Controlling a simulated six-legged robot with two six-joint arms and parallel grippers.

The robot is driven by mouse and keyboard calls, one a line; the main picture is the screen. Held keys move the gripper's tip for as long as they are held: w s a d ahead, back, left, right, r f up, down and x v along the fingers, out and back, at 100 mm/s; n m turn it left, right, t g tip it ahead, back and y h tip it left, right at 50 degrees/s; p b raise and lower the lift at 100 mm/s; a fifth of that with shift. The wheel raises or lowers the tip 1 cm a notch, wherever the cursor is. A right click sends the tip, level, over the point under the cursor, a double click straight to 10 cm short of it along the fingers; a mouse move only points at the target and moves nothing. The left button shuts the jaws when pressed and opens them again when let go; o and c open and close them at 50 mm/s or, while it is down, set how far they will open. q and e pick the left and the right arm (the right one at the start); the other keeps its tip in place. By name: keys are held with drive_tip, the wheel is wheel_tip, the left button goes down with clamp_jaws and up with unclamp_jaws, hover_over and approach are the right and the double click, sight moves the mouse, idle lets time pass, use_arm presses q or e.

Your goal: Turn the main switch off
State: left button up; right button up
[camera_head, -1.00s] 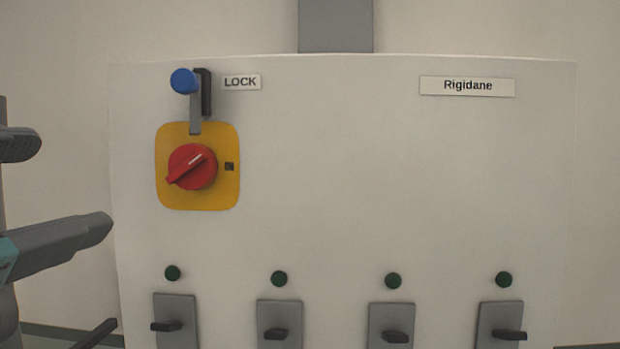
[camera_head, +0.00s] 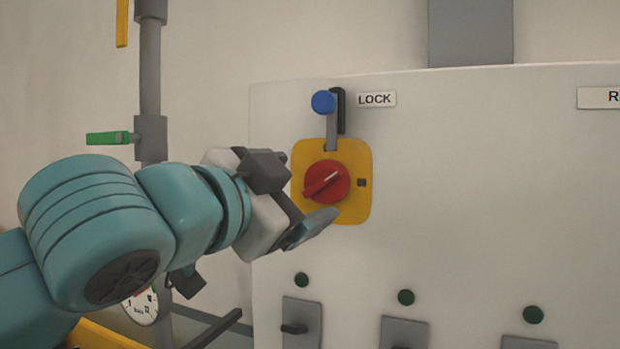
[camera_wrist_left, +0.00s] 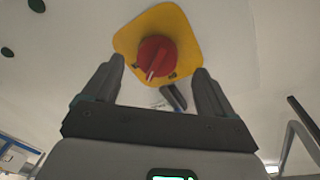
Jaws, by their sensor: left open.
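The main switch is a red rotary knob (camera_head: 327,183) on a yellow plate (camera_head: 361,207), fixed to a pale panel. Its white mark points up and to the right in the head view. A lever with a blue ball (camera_head: 323,102) stands just above it, beside a LOCK label (camera_head: 376,99). My left gripper (camera_head: 300,205) is at the plate's left and lower edge, in front of the panel. In the left wrist view the knob (camera_wrist_left: 155,56) lies ahead, between and beyond the two spread fingers. The gripper is open and empty; I see no contact with the knob. My right gripper is out of view.
Below the switch, several grey lever switches (camera_head: 302,322) with green lamps (camera_head: 406,297) line the panel. A grey pipe (camera_head: 150,70) with a green-handled valve (camera_head: 108,138) and a gauge (camera_head: 141,307) stands at left.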

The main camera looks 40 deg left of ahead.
sight(315, 188)
use_arm(q)
drive_tip(key=w, duration=0.4)
drive_tip(key=shift+d+p, duration=0.1)
drive_tip(key=shift+p, duration=0.3)
drive_tip(key=shift+s+a, duration=0.1)
drive_tip(key=shift+a, duration=0.2)
drive_tip(key=shift+d, duration=0.2)
drive_tip(key=c, duration=1)
drive_tip(key=shift+f, duration=0.1)
drive_tip(key=shift+c, duration=0.3)
